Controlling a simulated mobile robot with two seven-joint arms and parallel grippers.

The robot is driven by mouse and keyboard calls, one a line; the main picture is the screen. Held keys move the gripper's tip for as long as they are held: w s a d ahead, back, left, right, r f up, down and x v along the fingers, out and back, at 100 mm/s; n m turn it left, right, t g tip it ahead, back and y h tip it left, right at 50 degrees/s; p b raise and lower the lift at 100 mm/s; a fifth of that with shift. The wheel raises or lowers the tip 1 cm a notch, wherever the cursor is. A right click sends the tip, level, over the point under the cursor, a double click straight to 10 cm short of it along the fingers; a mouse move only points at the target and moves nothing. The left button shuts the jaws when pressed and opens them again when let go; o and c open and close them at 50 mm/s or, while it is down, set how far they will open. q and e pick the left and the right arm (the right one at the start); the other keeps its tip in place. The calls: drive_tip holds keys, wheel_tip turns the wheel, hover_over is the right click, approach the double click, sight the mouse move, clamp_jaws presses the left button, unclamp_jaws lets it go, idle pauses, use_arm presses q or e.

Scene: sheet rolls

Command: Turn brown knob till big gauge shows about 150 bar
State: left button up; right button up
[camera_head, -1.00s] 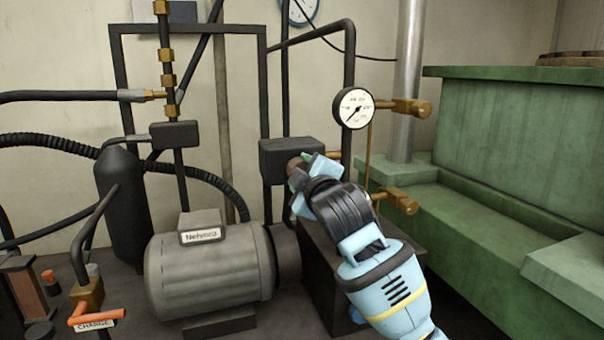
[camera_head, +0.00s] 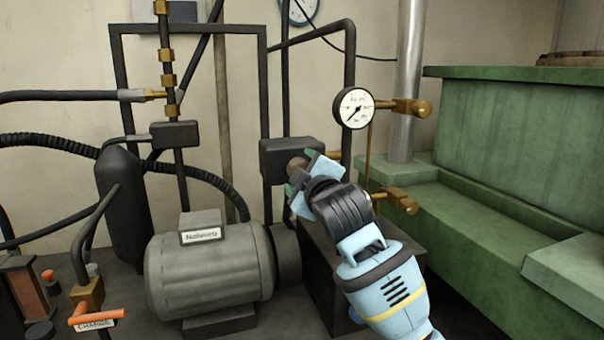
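The brown knob (camera_head: 297,163) is on the front of a dark valve block (camera_head: 276,158) at the picture's middle. My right gripper (camera_head: 301,172) is at the knob, its fingers spread to either side of it with the knob showing between them. Any finger contact is too small to tell. The big gauge (camera_head: 354,108), white-faced and round, stands up and right of the knob. Its dark needle points to the lower left; the numbers are too small to read. My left gripper is out of view.
A grey motor (camera_head: 208,270) sits left of my arm. A brass fitting (camera_head: 411,108) joins the gauge, and another (camera_head: 399,200) lies below it. A green tank (camera_head: 510,150) fills the right. An orange-handled valve (camera_head: 95,315) is at lower left.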

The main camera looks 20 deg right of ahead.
drive_tip(key=s, duration=0.7)
drive_tip(key=shift+s+d, duration=0.15)
drive_tip(key=shift+s, duration=0.25)
drive_tip(key=shift+f, duration=0.1)
drive_tip(key=s+f+m+g+y, duration=0.1)
drive_tip(key=s+f+m+g, duration=0.15)
drive_tip(key=f, duration=1.35)
drive_tip(key=s+f+m+g, duration=0.2)
drive_tip(key=s+f, duration=0.2)
drive_tip(key=f, duration=1.2)
drive_tip(key=s+d+f+m+g, duration=0.1)
drive_tip(key=s+f+m+g, duration=0.1)
drive_tip(key=s+f, duration=0.9)
drive_tip(key=s+d+f+m+g, duration=0.1)
drive_tip(key=s+f+m+g, duration=0.1)
drive_tip(key=s+f, duration=1)
drive_tip(key=s+m, duration=0.1)
drive_tip(key=s, duration=0.3)
drive_tip(key=shift+s+f, duration=0.3)
drive_tip(key=shift+s, duration=0.1)
drive_tip(key=shift+m, duration=0.25)
